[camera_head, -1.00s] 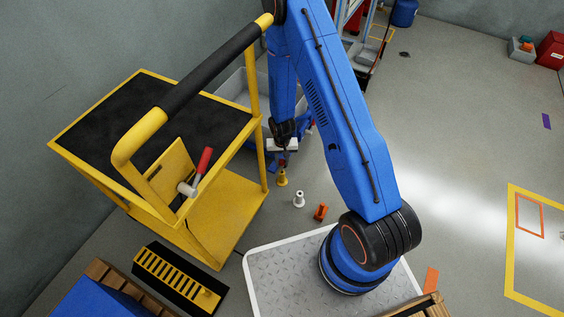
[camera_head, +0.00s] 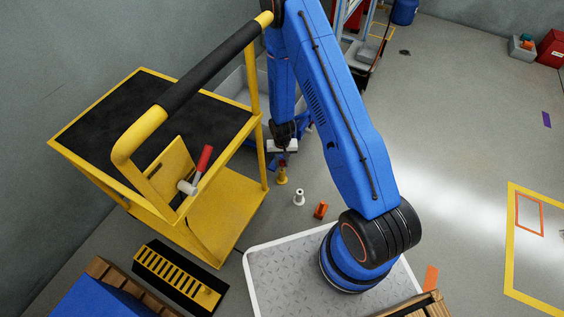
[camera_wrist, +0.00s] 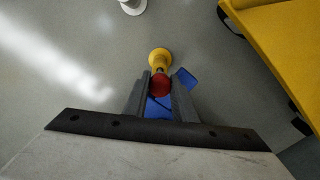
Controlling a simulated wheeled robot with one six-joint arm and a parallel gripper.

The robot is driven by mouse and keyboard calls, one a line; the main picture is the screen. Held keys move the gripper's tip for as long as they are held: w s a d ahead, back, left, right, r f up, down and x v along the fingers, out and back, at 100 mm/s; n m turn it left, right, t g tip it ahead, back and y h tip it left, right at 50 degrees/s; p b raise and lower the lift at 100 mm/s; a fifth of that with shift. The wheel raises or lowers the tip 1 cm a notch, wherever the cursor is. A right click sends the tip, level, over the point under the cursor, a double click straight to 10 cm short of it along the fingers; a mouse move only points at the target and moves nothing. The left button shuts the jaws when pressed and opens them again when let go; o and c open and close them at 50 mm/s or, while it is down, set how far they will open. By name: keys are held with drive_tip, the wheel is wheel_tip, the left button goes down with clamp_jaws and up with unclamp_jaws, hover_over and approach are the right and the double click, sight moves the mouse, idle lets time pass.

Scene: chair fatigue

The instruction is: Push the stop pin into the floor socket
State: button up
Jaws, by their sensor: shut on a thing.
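My gripper (camera_wrist: 160,92) points down at the floor and is shut on the red stop pin (camera_wrist: 160,86). The pin's red end shows between the two dark jaws. The yellow floor socket (camera_head: 282,177) stands upright on the floor, right by the cart, directly under my gripper in the head view. It also shows just beyond the pin in the wrist view (camera_wrist: 158,59). The pin lines up with the socket's top and looks very near or touching it. How deep it sits cannot be told, as the pin and jaws cover the socket's upper part.
A yellow cart (camera_head: 225,225) with a black top stands close on the left, a red-handled hammer on it. A white flanged post (camera_head: 299,198) and an orange piece (camera_head: 321,210) stand nearby on the floor. Blue parts lie behind the socket.

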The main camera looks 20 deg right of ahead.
drive_tip(key=shift+f, duration=0.5)
drive_tip(key=shift+r, duration=0.15)
drive_tip(key=shift+r, duration=1.1)
drive_tip(key=shift+f, duration=1.2)
idle(1.2)
drive_tip(key=o, duration=1.1)
wheel_tip(320, 180, up, 17)
drive_tip(key=shift+r, duration=0.15)
idle(0.5)
